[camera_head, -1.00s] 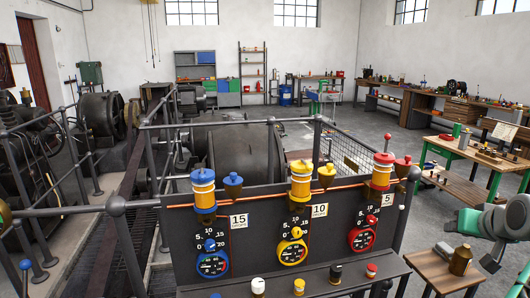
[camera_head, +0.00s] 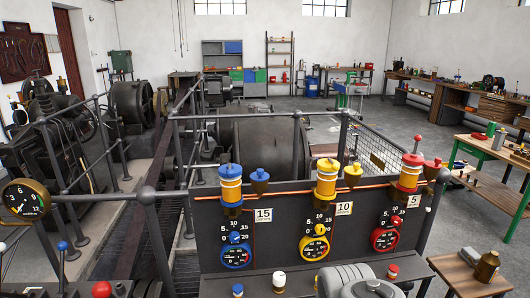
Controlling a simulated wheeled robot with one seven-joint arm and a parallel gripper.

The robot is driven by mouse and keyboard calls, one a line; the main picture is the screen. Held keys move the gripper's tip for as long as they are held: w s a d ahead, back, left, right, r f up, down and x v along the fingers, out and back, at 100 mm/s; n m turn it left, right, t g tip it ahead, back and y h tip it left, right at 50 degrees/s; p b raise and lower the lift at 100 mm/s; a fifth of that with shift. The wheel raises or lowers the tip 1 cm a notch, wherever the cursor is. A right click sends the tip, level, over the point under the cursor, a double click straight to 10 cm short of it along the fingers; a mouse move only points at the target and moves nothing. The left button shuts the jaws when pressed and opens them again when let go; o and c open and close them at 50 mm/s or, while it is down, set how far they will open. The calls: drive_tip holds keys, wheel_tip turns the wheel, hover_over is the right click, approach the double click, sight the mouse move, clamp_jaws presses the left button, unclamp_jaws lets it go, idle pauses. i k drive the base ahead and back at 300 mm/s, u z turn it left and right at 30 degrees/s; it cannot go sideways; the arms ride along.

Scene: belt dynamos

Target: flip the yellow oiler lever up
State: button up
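The yellow oiler (camera_head: 326,180) stands on the top edge of the dark panel, between the blue oiler (camera_head: 231,184) and the red oiler (camera_head: 409,173). It has a yellow cap, an amber body and a yellow funnel cup (camera_head: 353,172) at its right. No raised lever shows on the yellow or blue oiler; the yellow one's lever is too small to make out. The red oiler has an upright stem with a red ball (camera_head: 418,138). My grey arm shows at the bottom, in front of the panel and below the yellow gauge; my gripper is not visible.
The dark panel (camera_head: 275,216) carries blue, yellow (camera_head: 314,248) and red gauges. A ledge in front holds small knobs, such as a white one (camera_head: 279,280). A railing stands behind. A small wooden table (camera_head: 462,268) is at the right.

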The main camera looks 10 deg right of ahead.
sight(336, 167)
drive_tip(key=k, duration=0.5)
drive_tip(key=u, duration=1.55)
drive_tip(key=i, duration=1.1)
drive_tip(key=z, duration=1.55)
